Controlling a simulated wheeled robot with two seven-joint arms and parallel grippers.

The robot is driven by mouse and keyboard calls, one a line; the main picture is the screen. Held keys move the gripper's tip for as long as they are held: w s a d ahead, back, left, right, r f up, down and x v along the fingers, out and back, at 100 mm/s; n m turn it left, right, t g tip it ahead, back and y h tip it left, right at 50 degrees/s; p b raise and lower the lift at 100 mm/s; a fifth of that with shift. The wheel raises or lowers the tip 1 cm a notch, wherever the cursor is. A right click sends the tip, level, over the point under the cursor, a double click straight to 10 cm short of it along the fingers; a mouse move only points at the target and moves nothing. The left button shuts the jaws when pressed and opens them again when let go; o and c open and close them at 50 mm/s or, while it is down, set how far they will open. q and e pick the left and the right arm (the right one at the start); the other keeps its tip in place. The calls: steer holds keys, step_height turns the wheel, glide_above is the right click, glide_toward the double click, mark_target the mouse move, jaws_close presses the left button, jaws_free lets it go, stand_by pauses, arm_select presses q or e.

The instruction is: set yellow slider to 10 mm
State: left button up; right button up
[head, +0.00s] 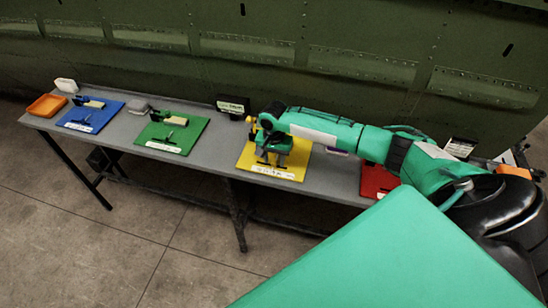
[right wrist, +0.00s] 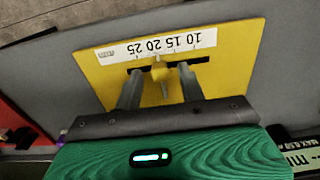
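The yellow board (head: 292,165) lies on the grey bench under my right gripper (head: 272,150). In the right wrist view the yellow board (right wrist: 235,65) carries a white scale label (right wrist: 165,45), seen upside down, with 10 at its right end and 25 toward its left. A dark slot runs alongside the label. The yellow slider knob (right wrist: 160,72) stands in the slot, roughly by the 20 mark; the exact reading is unclear. My right gripper (right wrist: 160,90) is open, with one finger on each side of the knob and visible gaps. My left gripper is out of view.
A green board (head: 190,145) and a blue board (head: 85,120) with fixtures lie left along the bench (head: 222,170). A red board (head: 375,182) lies to the right, partly behind my arm. An orange tray (head: 47,105) sits at the far left end. The green fuselage wall rises behind.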

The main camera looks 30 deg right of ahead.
mark_target(261, 163)
steer(key=shift+f, duration=0.3)
jaws_close()
steer(key=shift+w+a+r, duration=0.1)
steer(key=shift+w+a, duration=1.5)
steer(key=shift+w, duration=0.25)
steer(key=shift+d, duration=0.1)
